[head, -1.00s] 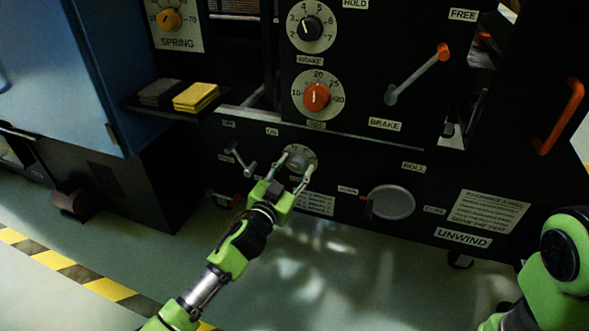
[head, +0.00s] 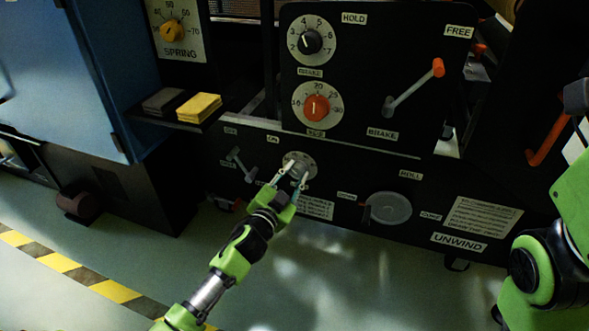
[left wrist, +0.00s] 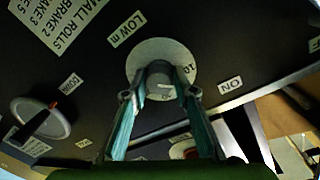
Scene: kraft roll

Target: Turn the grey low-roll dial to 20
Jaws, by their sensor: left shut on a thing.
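The grey low-roll dial (head: 300,163) sits on the lower black panel of the machine, on a pale round plate. In the left wrist view the plate (left wrist: 148,51) shows under a "LOW" label, with a "10" at its right side. My left gripper (head: 295,173) is shut on the dial's knob, one finger on each side. It also shows in the left wrist view (left wrist: 160,92). The fingers cover part of the scale, and I cannot read the dial's setting. Only my right arm shows at the right edge; its gripper is not visible.
An orange dial (head: 316,107) and a black dial (head: 310,42) sit above. A small lever (head: 241,165) is left of the grey dial, and a round grey disc (head: 388,208) is to its right. A brake lever (head: 413,88) with an orange knob sticks out above right.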

